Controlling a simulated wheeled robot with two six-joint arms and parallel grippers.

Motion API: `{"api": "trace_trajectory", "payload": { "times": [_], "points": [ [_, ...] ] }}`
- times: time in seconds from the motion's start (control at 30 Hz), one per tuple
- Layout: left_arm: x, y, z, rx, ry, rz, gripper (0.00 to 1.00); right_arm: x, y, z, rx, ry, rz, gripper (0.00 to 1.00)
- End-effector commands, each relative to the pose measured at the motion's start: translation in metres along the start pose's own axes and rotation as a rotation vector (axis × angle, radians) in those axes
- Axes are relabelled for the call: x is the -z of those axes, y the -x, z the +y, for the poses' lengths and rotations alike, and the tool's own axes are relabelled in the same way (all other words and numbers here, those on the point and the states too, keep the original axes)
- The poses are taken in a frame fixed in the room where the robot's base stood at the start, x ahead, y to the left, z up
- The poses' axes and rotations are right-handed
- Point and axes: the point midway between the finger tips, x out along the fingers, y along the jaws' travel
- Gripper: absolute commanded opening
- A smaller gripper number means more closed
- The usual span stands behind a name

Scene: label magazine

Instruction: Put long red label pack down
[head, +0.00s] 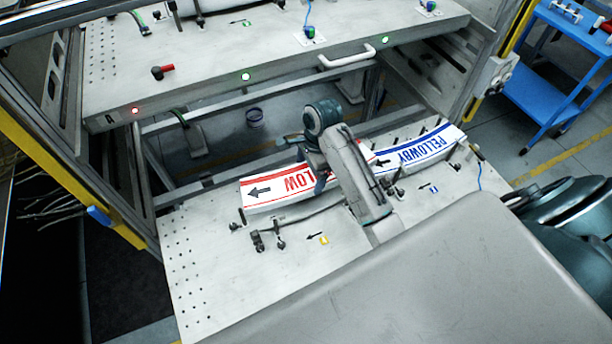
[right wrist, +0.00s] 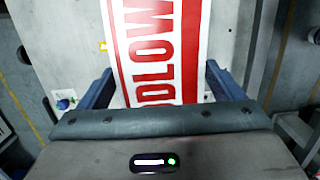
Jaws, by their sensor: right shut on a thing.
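In the right wrist view the red label pack (right wrist: 150,45) runs between the two fingers of the right gripper (right wrist: 162,82). My left gripper is not in view.
Small posts and clamps (head: 268,240) stand on the lower plate (head: 205,265). An upper shelf (head: 270,60) with a handle (head: 346,57) overhangs behind. A blue cart (head: 560,70) stands far right.

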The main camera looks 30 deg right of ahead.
Motion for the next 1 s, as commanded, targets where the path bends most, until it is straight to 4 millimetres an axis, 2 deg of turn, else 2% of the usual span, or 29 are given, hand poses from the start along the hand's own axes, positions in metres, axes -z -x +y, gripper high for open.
{"api": "trace_trajectory", "payload": {
  "times": [0.17,0.3,0.43,0.93,0.97,1.0],
  "points": [
    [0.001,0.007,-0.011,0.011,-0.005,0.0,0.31,-0.014,0.0,-0.001,0.002,0.002,-0.003,0.45],
    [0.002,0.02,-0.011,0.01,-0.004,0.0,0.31,-0.009,-0.021,0.0,-0.003,0.0,0.001,0.45],
    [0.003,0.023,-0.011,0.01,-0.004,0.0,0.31,-0.006,-0.034,-0.001,0.001,0.001,0.001,0.45],
    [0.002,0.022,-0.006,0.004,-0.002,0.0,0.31,-0.005,-0.043,-0.002,0.002,0.001,0.0,0.45],
    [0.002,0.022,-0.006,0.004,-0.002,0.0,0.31,-0.005,-0.043,-0.001,0.001,0.0,0.0,0.93],
    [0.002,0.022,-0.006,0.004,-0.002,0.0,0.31,-0.005,-0.043,-0.001,0.001,0.0,0.0,1.0]
  ]
}}
